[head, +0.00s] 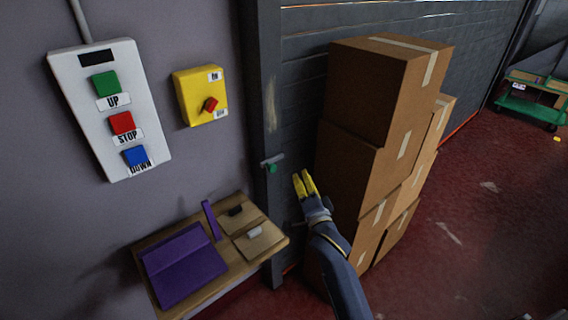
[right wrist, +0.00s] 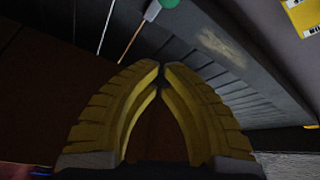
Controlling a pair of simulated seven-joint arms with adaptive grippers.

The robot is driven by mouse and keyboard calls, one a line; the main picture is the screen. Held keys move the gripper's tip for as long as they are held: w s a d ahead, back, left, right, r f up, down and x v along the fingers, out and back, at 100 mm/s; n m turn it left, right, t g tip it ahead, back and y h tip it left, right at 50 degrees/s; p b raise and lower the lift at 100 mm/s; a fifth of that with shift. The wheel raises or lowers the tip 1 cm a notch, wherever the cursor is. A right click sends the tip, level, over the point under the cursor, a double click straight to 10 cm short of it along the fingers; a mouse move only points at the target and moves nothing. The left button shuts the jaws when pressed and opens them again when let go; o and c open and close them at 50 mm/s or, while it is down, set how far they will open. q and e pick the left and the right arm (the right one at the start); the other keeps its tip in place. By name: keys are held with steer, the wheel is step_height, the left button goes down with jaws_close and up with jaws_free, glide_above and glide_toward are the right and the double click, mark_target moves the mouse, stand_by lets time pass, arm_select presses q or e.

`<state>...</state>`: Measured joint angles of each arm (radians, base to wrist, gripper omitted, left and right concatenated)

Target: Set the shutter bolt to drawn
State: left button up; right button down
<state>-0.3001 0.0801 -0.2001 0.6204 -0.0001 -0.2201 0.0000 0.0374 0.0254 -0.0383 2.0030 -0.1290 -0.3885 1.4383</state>
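The shutter bolt (head: 272,162) is a small grey bar with a green knob (head: 272,169) on the dark post beside the shutter. The bar lies roughly crosswise on the post. The green knob also shows at the top edge of the right wrist view (right wrist: 168,3). My right gripper (head: 301,176) has yellow fingers and is just right of the bolt, apart from it. In the right wrist view its fingertips (right wrist: 162,70) meet or nearly meet, with nothing between them. My left gripper is not in view.
Stacked cardboard boxes (head: 375,95) stand close right of my right gripper. A white UP/STOP/DOWN panel (head: 75,125) and a yellow switch box (head: 190,95) are on the wall. A wooden shelf (head: 275,243) with purple and tan items is below. A green cart (head: 530,108) stands far right.

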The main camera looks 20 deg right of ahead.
steer(key=shift+w+r, duration=0.1)
steer(key=shift+r, duration=0.05)
steer(key=w+r, duration=0.2)
steer(key=w, duration=0.8)
steer(key=shift+s+a+f, duration=0.3)
steer(key=shift+a+f, duration=0.3)
steer(key=shift+a, duration=0.2)
steer(key=shift+s+a+f, duration=0.25)
steer(key=shift+a+f, duration=0.35)
steer(key=shift+a, duration=0.2)
steer(key=shift+s+a, duration=0.1)
